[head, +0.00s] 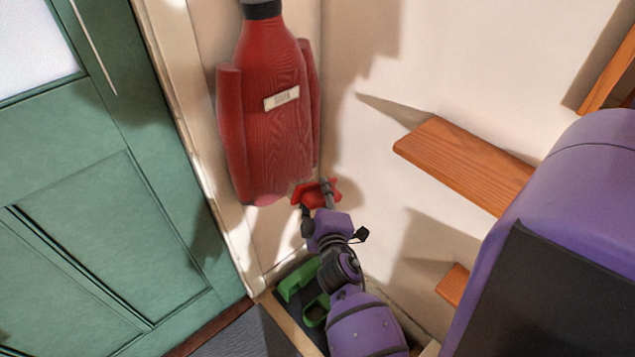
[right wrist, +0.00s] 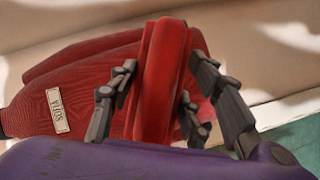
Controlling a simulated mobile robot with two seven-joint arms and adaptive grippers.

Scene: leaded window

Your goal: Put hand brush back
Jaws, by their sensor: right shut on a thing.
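The hand brush (head: 332,187) looks red and is held by my right gripper (head: 318,196), in front of the wall corner. In the right wrist view, the brush (right wrist: 165,85) fills the space between the dark fingers of my right gripper (right wrist: 160,105). Its bristles cannot be made out, and the gripper hides part of it. My left gripper is not in view.
A large red coat-like thing (head: 268,130) with a pale name label hangs just above and behind the brush. A green panelled door (head: 100,210) is at left. Wooden shelves (head: 465,165) jut from the right wall. A green object (head: 298,280) stands low in the corner.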

